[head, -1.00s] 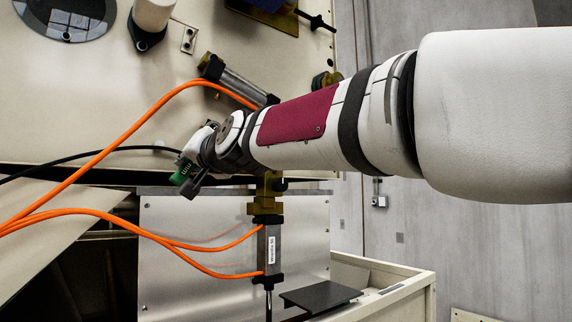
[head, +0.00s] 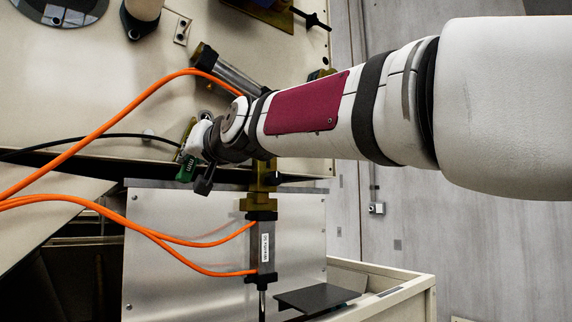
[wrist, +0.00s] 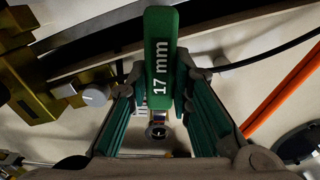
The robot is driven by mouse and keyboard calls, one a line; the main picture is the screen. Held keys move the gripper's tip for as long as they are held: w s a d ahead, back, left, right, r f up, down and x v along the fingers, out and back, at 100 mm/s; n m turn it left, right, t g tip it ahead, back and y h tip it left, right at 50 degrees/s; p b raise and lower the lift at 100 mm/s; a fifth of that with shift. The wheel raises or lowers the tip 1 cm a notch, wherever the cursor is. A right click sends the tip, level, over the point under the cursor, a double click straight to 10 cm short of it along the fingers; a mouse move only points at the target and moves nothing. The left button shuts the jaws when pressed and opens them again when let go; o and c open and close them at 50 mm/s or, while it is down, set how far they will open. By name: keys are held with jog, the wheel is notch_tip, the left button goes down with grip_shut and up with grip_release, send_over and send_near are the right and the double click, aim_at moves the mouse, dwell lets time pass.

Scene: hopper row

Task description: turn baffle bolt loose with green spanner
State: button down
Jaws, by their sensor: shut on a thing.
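The green spanner (wrist: 160,60), marked "17 mm", stands between the two fingers of my gripper (wrist: 160,88) in the wrist view. The gripper is shut on it. A small round metal piece (wrist: 158,132) shows below the spanner, between the fingers; I cannot tell if it is part of the spanner or a bolt. In the head view the spanner (head: 186,169) is a small green patch at my gripper (head: 197,170), by the lower edge of the cream panel (head: 90,105). I cannot make out the baffle bolt for certain.
Orange hoses (head: 95,130) and a black cable (head: 75,144) run close left of my gripper. A grey cylinder (head: 265,247) on a yellow bracket (head: 259,203) stands below right, before a metal plate (head: 175,240). A cream bin (head: 400,285) is at lower right.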

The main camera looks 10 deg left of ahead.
jog(key=shift+w+f, duration=0.1)
jog(key=shift+w, duration=0.05)
dwell(0.3)
jog(key=shift+w+d+f+n+b, duration=0.1)
jog(key=shift+w+d+n+b, duration=0.4)
jog(key=shift+n+b, duration=0.6)
jog(key=shift+w+d+f+n+b, duration=0.1)
jog(key=shift+w+d+n+b, duration=0.45)
jog(key=shift+b, duration=0.8)
jog(key=shift+a+n, duration=0.15)
jog(key=shift+n, duration=0.1)
jog(key=shift+w+d+n+b, duration=0.4)
jog(key=shift+n+b, duration=0.2)
jog(key=shift+b, duration=0.1)
jog(key=shift+s, duration=0.1)
jog(key=shift+s+d+b, duration=0.25)
jog(key=shift+d+b, duration=0.1)
jog(key=shift+b, duration=0.05)
